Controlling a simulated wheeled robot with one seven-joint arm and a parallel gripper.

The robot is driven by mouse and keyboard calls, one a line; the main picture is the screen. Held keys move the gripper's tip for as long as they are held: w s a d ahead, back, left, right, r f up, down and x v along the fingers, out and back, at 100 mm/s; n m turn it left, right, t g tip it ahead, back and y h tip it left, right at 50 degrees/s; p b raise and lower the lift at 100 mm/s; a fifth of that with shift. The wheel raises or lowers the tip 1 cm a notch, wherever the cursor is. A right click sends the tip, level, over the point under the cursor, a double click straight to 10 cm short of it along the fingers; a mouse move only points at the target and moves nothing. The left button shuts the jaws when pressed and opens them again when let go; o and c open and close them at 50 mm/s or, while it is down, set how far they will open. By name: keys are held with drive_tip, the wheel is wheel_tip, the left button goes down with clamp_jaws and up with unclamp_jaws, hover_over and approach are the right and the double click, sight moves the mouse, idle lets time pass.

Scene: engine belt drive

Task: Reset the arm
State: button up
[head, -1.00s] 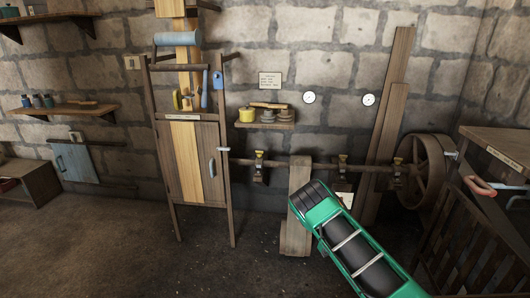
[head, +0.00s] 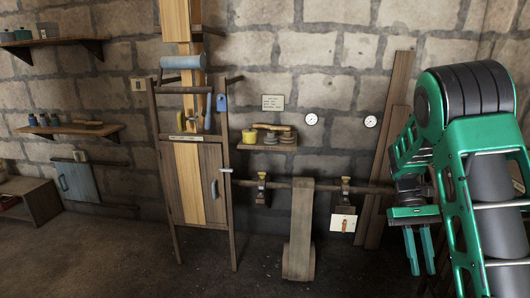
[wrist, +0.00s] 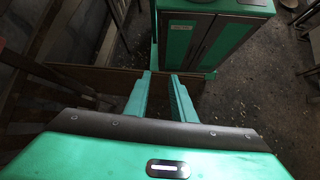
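My green gripper (head: 419,250) hangs at the right of the head view, pointing down, with its two fingers apart and nothing between them. In the wrist view my gripper (wrist: 160,82) also shows two parallel green fingers with an empty gap. My green and black arm is raised and bent at the right of the head view, hiding the flywheel area behind it. The gripper is in front of the wall and touches nothing that I can make out.
A wooden cabinet with a belt (head: 187,165) stands left of centre. A horizontal shaft (head: 330,185) runs along the wall, with a hanging belt (head: 299,230) over it. A small shelf (head: 267,146) holds round parts. The floor (head: 130,250) at front left is clear.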

drive_tip(key=s+r+m+t, duration=0.2)
drive_tip(key=s+r+t, duration=0.1)
drive_tip(key=s, duration=0.8)
drive_tip(key=s+r+m+t, duration=0.3)
drive_tip(key=s+r+t, duration=0.1)
drive_tip(key=s, duration=0.8)
drive_tip(key=shift+s+a+t, duration=0.15)
drive_tip(key=shift+s+t, duration=0.15)
drive_tip(key=shift+t, duration=0.4)
drive_tip(key=shift+r, duration=0.1)
